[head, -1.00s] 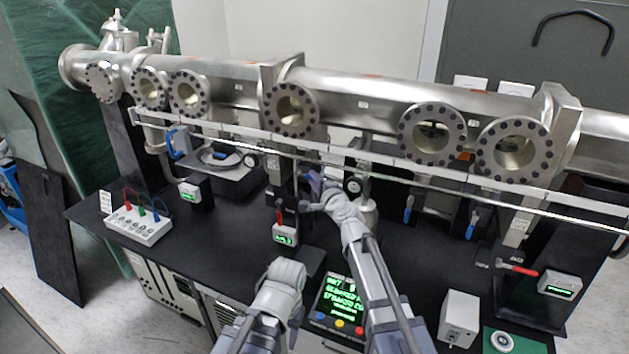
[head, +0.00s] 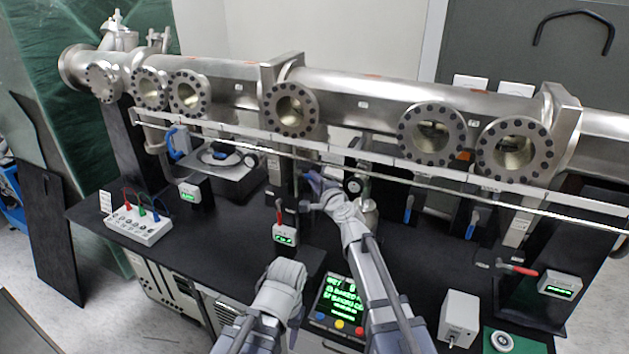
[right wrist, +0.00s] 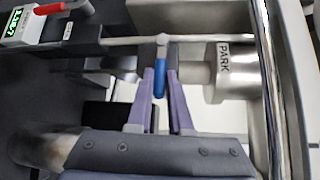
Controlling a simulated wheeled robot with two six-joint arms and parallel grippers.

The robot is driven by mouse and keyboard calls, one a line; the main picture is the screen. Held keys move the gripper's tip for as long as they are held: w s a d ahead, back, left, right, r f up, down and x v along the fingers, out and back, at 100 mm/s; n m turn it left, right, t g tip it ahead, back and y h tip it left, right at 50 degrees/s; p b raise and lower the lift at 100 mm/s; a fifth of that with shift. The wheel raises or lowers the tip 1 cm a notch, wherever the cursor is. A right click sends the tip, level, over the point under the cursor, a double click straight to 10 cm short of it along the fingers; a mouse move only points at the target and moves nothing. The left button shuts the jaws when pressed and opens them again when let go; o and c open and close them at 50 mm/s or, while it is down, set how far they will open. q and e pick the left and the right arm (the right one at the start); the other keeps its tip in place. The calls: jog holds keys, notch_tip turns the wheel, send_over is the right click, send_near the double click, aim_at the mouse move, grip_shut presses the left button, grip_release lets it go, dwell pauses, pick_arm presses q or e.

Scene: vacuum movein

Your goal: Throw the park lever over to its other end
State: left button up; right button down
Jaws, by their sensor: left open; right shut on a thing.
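The park lever has a blue handle (right wrist: 160,76) on a light rod. It shows in the right wrist view beside a metal cylinder marked PARK (right wrist: 222,72). My right gripper (right wrist: 161,80) is shut on the blue handle, one purple finger on each side. In the head view my right gripper (head: 314,186) reaches under the long rail, and the lever there is mostly hidden by it. My left gripper (head: 297,313) is low in front of the bench, open and apart from the lever; its fingers are mostly hidden by its wrist.
A red lever (head: 279,216) with a green readout box (head: 285,235) stands left of my right gripper. A screen panel (head: 341,300) is between my arms. Blue handles (head: 408,209) hang to the right. A long metal rail (head: 400,170) runs above.

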jog(key=f+m+t+b, duration=0.1)
jog(key=b, duration=0.4)
jog(key=shift+a+f+m+t+y, duration=0.1)
jog(key=shift+f+m+t+y, duration=0.2)
jog(key=shift+m+t+y, duration=0.1)
jog(key=c, duration=0.8)
grip_release()
jog(key=shift+c, duration=0.2)
jog(key=v, duration=0.7)
jog(key=shift+s+b, duration=0.35)
